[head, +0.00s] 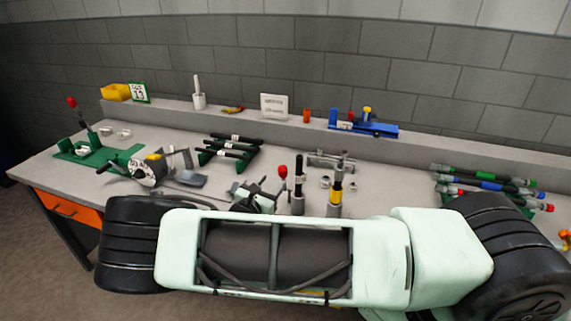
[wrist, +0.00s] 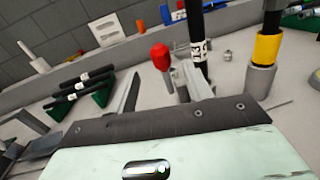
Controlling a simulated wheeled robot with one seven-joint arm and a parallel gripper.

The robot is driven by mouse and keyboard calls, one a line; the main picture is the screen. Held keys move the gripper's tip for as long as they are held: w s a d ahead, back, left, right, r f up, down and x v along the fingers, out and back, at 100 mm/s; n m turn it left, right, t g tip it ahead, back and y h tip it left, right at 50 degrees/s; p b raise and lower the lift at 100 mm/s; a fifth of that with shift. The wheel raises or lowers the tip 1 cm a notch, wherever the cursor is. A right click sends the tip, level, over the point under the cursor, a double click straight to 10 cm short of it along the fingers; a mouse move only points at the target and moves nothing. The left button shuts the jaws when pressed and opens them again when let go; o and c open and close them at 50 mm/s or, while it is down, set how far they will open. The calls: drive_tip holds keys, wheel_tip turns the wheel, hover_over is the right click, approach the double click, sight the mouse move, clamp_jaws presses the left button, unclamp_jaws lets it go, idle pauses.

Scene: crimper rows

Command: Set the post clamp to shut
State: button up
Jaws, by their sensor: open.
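A red-knobbed lever (head: 283,172) stands upright beside a black post with a white label (head: 299,166) near the middle of the bench. I take it as the post clamp's handle. In the wrist view, the red knob (wrist: 160,57) is just beyond my gripper (wrist: 162,72), with the black post (wrist: 197,40) to its right. My gripper's two fingers are spread, with nothing seen held between them. The clamp's body is mostly hidden behind my gripper, so I cannot tell its setting.
A post with a yellow band (head: 336,192) stands close right. A green rack with black rods (head: 232,148) is behind left, and a grey bracket (head: 331,159) is behind. A green-based lever fixture (head: 85,150) is far left. Coloured rods (head: 488,184) lie at right.

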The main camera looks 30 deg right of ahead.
sight(282, 172)
drive_tip(key=p+x, duration=0.2)
drive_tip(key=x, duration=0.8)
drive_tip(key=shift+d+p, duration=0.1)
drive_tip(key=shift+p, duration=0.25)
